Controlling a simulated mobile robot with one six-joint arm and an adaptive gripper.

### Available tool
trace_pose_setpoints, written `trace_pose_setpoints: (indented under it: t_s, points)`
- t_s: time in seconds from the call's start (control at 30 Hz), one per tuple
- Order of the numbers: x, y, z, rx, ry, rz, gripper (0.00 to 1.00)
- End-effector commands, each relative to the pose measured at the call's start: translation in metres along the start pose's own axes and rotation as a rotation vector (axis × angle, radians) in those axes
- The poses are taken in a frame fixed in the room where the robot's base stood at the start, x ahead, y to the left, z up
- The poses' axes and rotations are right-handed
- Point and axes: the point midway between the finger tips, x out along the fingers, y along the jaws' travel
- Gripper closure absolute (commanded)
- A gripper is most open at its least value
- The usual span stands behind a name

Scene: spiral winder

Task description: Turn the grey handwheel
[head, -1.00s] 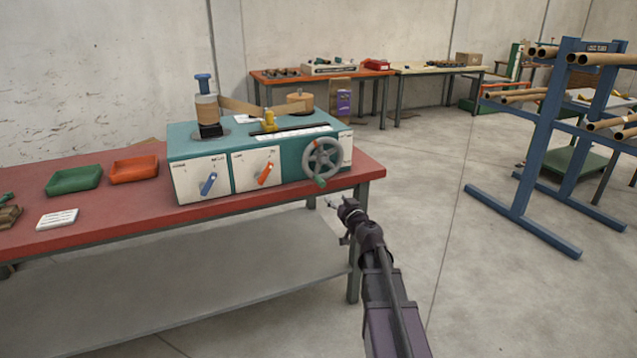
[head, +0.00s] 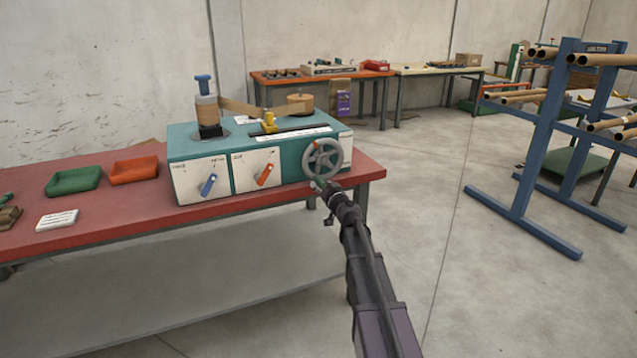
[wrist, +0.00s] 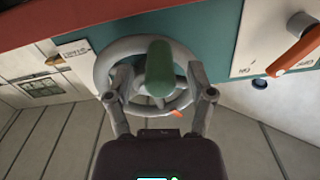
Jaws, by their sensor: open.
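The grey handwheel (head: 322,157) is on the right end of the front of the teal and white winder (head: 290,166). Its green handle (wrist: 160,70) is at the bottom of the rim in the head view. In the wrist view the handle stands out toward the camera, in front of the grey wheel rim (wrist: 108,52). My gripper (wrist: 160,88) is open, with one finger on each side of the green handle. I cannot tell whether either finger touches it. In the head view my gripper (head: 320,186) is at the handle and partly hides it.
Blue (head: 208,184) and orange (head: 264,174) levers are on the winder's front, left of the wheel. Green (head: 74,181) and orange (head: 134,171) trays lie on the red bench (head: 130,212). A blue rack (head: 535,150) stands right. The floor between is clear.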

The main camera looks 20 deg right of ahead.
Motion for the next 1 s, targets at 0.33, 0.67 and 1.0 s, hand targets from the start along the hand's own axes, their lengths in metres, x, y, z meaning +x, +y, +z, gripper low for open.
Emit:
trace_pose_setpoints:
  t_s: [0.33,0.67,1.0]
  points:
    - [0.028,0.000,0.000,0.000,0.000,0.000,0.30]
    - [0.029,0.000,0.000,0.000,0.000,0.000,0.30]
    - [0.029,0.000,0.000,0.000,0.000,0.000,1.00]
